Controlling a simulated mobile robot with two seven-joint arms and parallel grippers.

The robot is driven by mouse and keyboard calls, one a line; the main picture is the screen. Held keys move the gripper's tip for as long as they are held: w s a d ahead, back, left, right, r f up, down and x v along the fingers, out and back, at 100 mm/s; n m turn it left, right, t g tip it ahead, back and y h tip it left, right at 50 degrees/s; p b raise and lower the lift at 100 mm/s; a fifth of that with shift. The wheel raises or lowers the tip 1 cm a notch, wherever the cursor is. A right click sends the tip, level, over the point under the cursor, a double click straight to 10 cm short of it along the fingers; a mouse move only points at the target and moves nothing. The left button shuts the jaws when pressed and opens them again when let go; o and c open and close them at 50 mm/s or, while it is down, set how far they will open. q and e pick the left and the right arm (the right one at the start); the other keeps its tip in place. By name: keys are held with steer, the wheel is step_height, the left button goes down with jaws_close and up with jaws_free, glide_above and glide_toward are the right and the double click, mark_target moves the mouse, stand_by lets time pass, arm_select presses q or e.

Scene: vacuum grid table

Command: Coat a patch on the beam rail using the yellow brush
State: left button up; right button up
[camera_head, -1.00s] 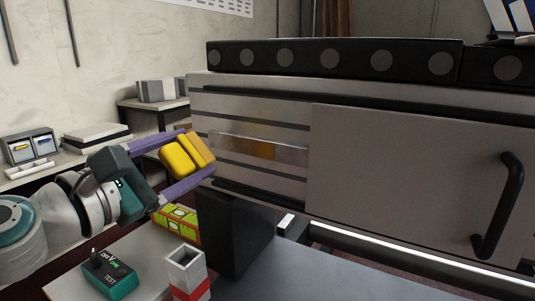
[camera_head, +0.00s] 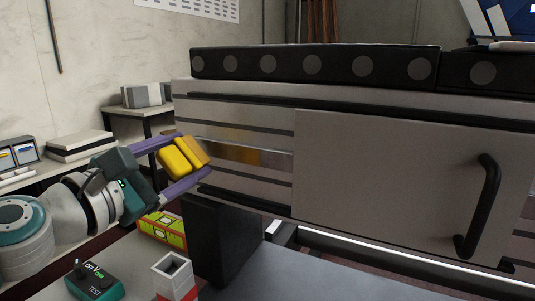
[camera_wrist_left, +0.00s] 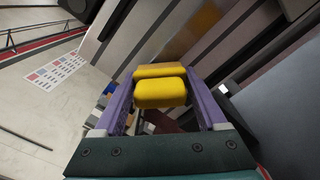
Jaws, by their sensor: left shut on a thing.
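The yellow brush (camera_head: 174,162) is a rounded yellow block with an orange-yellow pad (camera_head: 195,151) on its far side. My left gripper (camera_head: 200,155) is shut on it, its two purple fingers above and below. It also shows between the fingers in the left wrist view (camera_wrist_left: 160,93). The beam rail (camera_head: 225,116) is a pale grooved beam at the centre. A shiny strip with an orange-brown tint (camera_head: 242,154) lies on its face, just right of the brush. The brush overlaps the rail's left end in the head view; I cannot tell whether it touches. My right gripper is not seen.
A pale door panel (camera_head: 390,180) with a black handle (camera_head: 480,205) covers the rail's right part. A black bar (camera_head: 310,64) with grey discs lies on top.

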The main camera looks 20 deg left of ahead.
mark_target(223, 151)
arm_select(q)
steer(key=shift+w+d, duration=0.1)
steer(key=shift+w, duration=0.85)
steer(key=shift+d, duration=0.1)
steer(key=shift+s+d+r+p, duration=0.15)
steer(key=shift+d+p, duration=0.35)
steer(key=shift+d, duration=0.85)
steer(key=shift+s+d+p, duration=0.1)
steer(key=shift+d+p, duration=0.4)
steer(key=shift+d, duration=1.75)
steer(key=shift+a+b, duration=0.45)
steer(key=shift+a, duration=1.45)
steer(key=shift+w+a+f+b, duration=0.15)
steer(key=shift+a+b, duration=0.1)
steer(key=shift+a, duration=0.5)
steer(key=shift+w+a+f+b, duration=0.1)
steer(key=shift+a+b, duration=0.15)
steer(key=shift+a, duration=0.45)
steer(key=shift+a+r, duration=0.1)
steer(key=shift+a, duration=0.3)
